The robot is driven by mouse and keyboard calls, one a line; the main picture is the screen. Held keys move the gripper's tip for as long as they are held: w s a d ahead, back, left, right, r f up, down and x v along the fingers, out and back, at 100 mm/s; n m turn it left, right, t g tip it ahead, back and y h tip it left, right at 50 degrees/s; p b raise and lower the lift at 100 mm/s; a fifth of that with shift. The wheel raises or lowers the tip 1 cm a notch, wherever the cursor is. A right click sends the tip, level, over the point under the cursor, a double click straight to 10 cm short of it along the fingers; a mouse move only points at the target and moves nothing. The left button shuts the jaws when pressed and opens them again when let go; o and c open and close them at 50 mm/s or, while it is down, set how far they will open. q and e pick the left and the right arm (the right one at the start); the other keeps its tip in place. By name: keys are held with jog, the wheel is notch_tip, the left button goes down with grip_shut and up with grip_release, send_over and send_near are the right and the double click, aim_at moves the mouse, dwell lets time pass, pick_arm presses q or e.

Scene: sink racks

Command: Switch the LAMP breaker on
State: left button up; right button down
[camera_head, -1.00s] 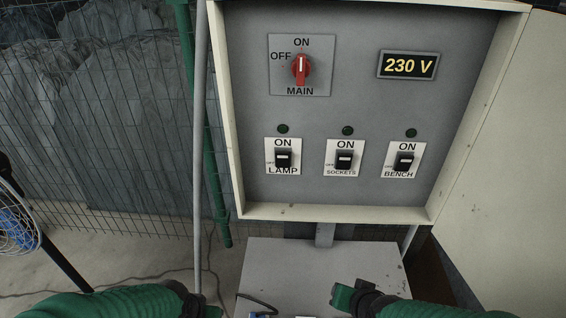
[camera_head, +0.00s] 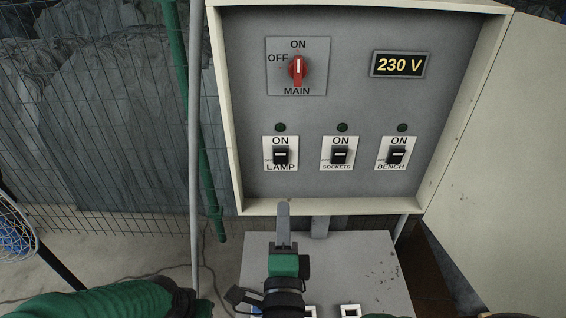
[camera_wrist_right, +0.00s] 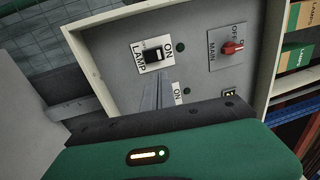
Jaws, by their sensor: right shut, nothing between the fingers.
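The LAMP breaker (camera_head: 281,156) is a black toggle on a white plate at the lower left of the grey panel, with a dark green indicator above it. It also shows in the right wrist view (camera_wrist_right: 153,56). My right gripper (camera_head: 283,208) is shut and empty, its fingers pointing up at the box's lower rim, below the LAMP breaker and apart from it. In the right wrist view its closed fingertips (camera_wrist_right: 160,82) overlap the panel just below the LAMP plate. My left arm comes in at the lower left; its gripper's fingers are not clearly seen.
The red MAIN switch (camera_head: 298,70) points up to ON, and the display (camera_head: 398,64) reads 230 V. The SOCKETS (camera_head: 340,156) and BENCH (camera_head: 396,156) breakers are to the right of LAMP. The box's raised cream rim (camera_head: 350,206) borders the panel. A grey table (camera_head: 370,260) stands below.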

jog(key=p, duration=0.3)
send_near(280, 154)
jog(key=w+p, duration=0.1)
jog(key=w, duration=0.1)
jog(key=w+p, duration=0.1)
jog(key=w, duration=0.1)
jog(key=w+r+p, duration=0.1)
jog(key=w, duration=0.1)
jog(key=shift+w+d, duration=0.1)
jog(key=shift+d, duration=0.05)
jog(key=shift+w, duration=0.35)
